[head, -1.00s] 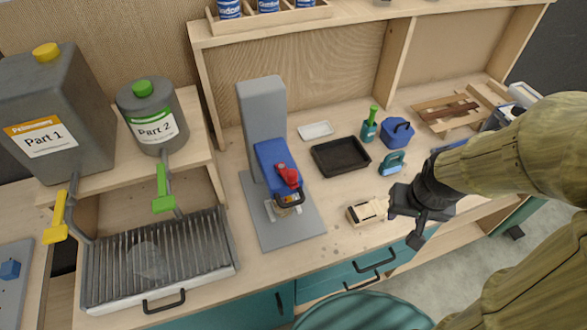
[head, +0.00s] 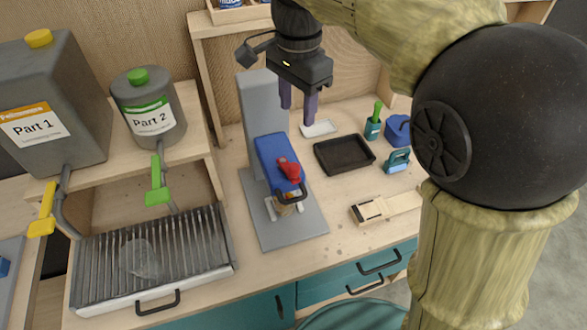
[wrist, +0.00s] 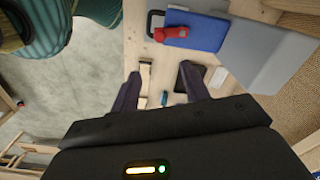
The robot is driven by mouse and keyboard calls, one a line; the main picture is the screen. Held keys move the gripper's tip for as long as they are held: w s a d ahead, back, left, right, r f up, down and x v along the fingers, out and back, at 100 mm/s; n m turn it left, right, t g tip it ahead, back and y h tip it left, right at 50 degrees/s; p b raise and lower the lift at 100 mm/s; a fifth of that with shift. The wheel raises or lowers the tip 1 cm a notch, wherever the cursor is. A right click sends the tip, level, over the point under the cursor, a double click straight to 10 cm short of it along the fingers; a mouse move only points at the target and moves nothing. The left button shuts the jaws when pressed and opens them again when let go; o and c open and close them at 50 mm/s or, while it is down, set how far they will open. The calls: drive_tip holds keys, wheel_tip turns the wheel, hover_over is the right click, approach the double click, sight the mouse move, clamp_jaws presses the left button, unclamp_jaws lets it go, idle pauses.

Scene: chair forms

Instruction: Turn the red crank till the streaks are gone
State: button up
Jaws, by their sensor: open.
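The red crank (head: 289,170) sits on the blue head (head: 273,150) of a grey mixer stand in the middle of the bench. A cup (head: 284,203) stands under the blue head, partly hidden by it; I cannot make out any streaks in it. My gripper (head: 298,112) is open and empty, with its fingers pointing down, above and behind the crank in the head view. In the wrist view the red crank (wrist: 170,33) shows at the top, beyond the open fingers (wrist: 158,90) and apart from them.
A black tray (head: 343,154), a white dish (head: 319,128) and a wooden block tool (head: 370,209) lie right of the stand. Part 1 (head: 35,110) and Part 2 (head: 148,112) containers stand on a shelf at left, above a ribbed drip tray (head: 200,255).

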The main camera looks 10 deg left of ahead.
sight(294, 165)
drive_tip(key=shift+s+a+r, duration=0.15)
drive_tip(key=shift+a+r, duration=0.05)
drive_tip(key=shift+r, duration=0.1)
wheel_tip(294, 165, down, 18)
drive_tip(key=shift+r+p, duration=0.25)
drive_tip(key=shift+p, duration=0.2)
idle(0.3)
drive_tip(key=c, duration=1)
